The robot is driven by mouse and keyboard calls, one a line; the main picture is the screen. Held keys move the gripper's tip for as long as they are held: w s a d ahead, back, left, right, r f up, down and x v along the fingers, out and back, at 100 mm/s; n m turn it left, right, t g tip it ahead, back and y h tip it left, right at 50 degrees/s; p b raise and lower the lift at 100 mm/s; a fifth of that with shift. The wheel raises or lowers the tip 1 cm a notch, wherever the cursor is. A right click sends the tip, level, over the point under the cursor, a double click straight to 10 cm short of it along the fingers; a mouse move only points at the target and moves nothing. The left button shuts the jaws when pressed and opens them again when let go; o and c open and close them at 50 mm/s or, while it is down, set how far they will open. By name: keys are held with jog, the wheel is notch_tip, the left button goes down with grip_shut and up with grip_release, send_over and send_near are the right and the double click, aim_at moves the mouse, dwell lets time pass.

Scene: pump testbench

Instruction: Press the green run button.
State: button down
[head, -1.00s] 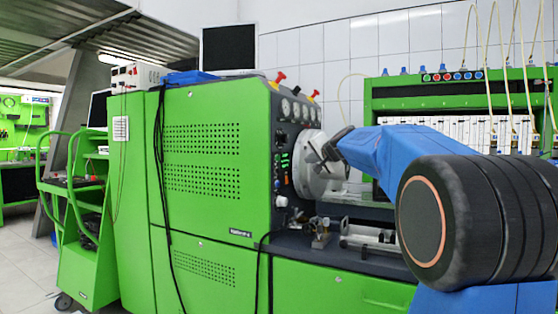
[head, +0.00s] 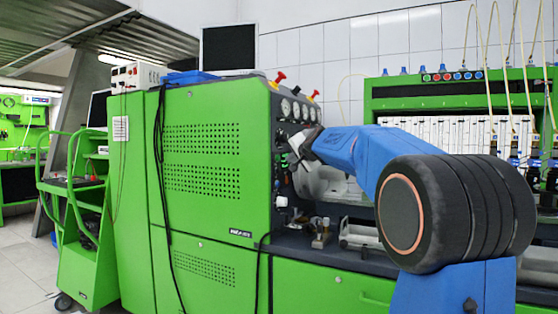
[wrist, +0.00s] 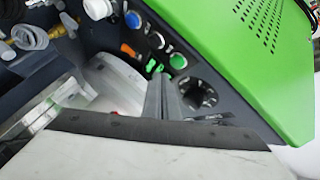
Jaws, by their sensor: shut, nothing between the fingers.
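In the head view, green buttons (head: 284,160) show just left of my gripper (head: 296,150). In the wrist view my gripper (wrist: 160,80) is shut and empty.
The green cabinet (head: 205,130) stands to the left. Clamps and fittings (head: 320,232) stand on the bench below.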

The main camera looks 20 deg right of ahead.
jog(key=shift+w+a, duration=0.35)
jog(key=shift+w, duration=0.1)
jog(key=shift+w+a, duration=0.1)
dwell(1.8)
jog(key=shift+w+a, duration=0.15)
jog(key=shift+w, duration=0.1)
